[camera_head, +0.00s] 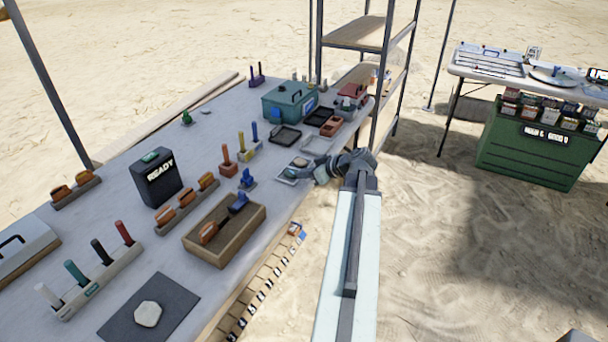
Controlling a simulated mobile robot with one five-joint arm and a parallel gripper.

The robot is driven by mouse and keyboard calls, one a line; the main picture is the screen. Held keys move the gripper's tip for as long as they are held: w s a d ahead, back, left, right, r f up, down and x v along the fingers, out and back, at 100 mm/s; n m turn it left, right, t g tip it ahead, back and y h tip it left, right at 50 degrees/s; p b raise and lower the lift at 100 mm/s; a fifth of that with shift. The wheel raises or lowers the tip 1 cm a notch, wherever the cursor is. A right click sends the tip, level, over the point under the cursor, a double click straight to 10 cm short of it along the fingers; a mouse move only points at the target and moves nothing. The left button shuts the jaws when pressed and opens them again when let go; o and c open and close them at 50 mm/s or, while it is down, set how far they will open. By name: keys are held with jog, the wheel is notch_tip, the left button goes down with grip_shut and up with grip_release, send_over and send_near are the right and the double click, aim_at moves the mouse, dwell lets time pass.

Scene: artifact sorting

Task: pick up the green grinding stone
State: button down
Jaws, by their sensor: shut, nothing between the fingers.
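My gripper (309,176) is small in view at the end of my pale arm, over the right edge of the long grey table. Its fingers look shut and empty, beside a small tray (280,178) that holds a small greyish thing, partly hidden by the gripper. A small green upright object (186,118) stands near the table's far left edge, well away from my gripper. I cannot tell for sure whether this is the green grinding stone.
A black READY box (159,186), a wooden tray (222,262) with tools, and racks of coloured handles crowd the table. A teal toolbox (290,103) and dark trays (285,135) stand at the far end. Metal shelving (360,33) rises behind.

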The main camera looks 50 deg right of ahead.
dwell(0.4)
jog(key=shift+r+p, duration=0.9)
